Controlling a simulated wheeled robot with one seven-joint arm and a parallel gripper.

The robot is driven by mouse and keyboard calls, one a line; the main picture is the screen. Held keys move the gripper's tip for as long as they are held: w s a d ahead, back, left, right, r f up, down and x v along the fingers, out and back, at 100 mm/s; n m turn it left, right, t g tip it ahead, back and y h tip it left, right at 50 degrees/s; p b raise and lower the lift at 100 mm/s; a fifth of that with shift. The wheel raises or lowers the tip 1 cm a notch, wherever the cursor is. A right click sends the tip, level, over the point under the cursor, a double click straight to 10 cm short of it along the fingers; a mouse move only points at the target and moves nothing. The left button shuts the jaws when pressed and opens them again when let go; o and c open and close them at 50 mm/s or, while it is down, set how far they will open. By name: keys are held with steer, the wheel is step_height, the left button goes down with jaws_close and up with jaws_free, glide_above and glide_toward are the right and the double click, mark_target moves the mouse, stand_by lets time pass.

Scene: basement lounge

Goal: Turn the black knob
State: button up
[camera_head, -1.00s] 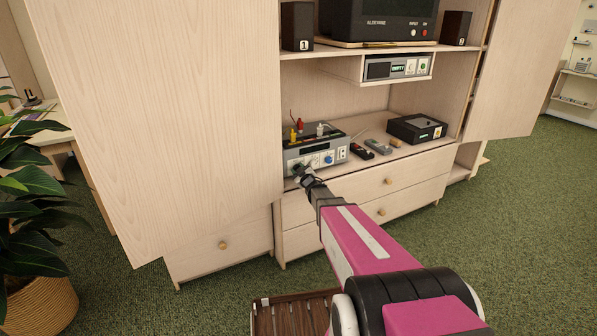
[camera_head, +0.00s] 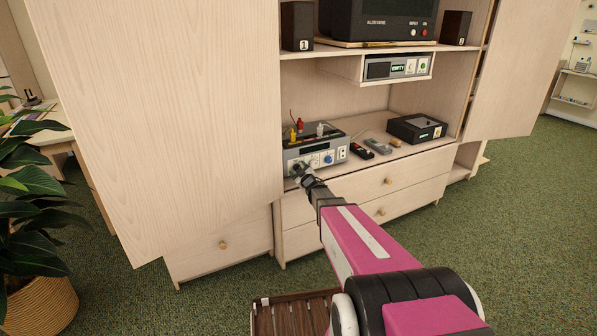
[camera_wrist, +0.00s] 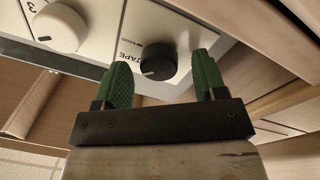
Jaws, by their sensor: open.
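The black knob (camera_wrist: 159,62) sits on the light front panel of a grey device, beside the printed word "TAPE" in the wrist view. My gripper (camera_wrist: 163,80) is open, with one green fingertip on each side of the knob.
A white knob (camera_wrist: 59,27) is left of the black one. The device's front also has a blue knob (camera_head: 328,159). Remotes (camera_head: 377,146) and a black box (camera_head: 417,128) are to the right on the cabinet top. A large cabinet door (camera_head: 160,120) stands close on the left.

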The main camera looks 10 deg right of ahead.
steer(key=v, duration=1)
steer(key=shift+s, duration=0.25)
steer(key=shift+d, duration=0.1)
steer(key=s+d+f+m+g+h, duration=0.1)
steer(key=s+f+m+g+h, duration=0.1)
steer(key=s+m+g+h, duration=0.25)
steer(key=s+d+f+m+g+h, duration=0.25)
steer(key=s+m+g, duration=0.2)
steer(key=s, duration=0.25)
steer(key=s+a+g+y, duration=0.1)
steer(key=s+a+g, duration=0.2)
steer(key=s, duration=0.4)
steer(key=s+a+g+y, duration=0.1)
steer(key=s+a+g, duration=0.2)
steer(key=s+g, duration=0.3)
steer(key=shift+s+m, duration=0.4)
steer(key=shift+s, duration=0.7)
steer(key=shift+f, duration=0.1)
